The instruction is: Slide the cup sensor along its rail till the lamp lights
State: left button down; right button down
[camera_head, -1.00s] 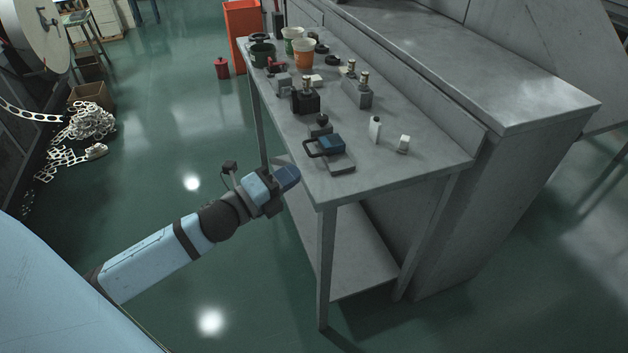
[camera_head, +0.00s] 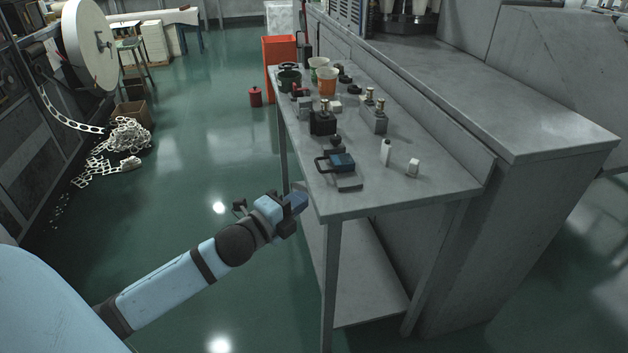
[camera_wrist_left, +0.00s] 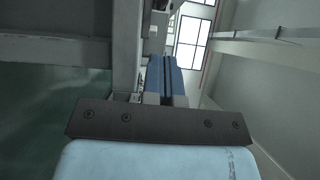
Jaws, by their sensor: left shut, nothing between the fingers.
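I cannot make out the cup sensor, its rail or the lamp for sure in either view. A machine with a dark base (camera_head: 405,22) is cut off by the top edge of the head view, beyond the grey bench. My left gripper (camera_head: 298,203) is shut and empty, low at the left side of the near end of the grey table (camera_head: 440,187). Its blue fingers lie together in the left wrist view (camera_wrist_left: 167,80), beside a grey upright. My right gripper is in neither view.
A red bin (camera_head: 279,52) stands behind.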

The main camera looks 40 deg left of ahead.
aim_at(314, 184)
pick_arm(q)
jog(key=w, duration=0.5)
jog(key=shift+d+r, duration=0.1)
jog(key=shift+d, duration=0.3)
jog(key=shift+w+a+b, duration=0.5)
jog(key=shift+w+a, duration=0.5)
jog(key=shift+w, duration=0.25)
jog(key=shift+w+a, duration=0.2)
jog(key=shift+w, duration=0.1)
jog(key=shift+r, duration=0.1)
jog(key=shift+w+a+r+p, duration=0.15)
jog(key=shift+w+a+p, duration=0.2)
jog(key=shift+p, duration=0.4)
jog(key=shift+w+f, duration=0.1)
jog(key=shift+f, duration=0.1)
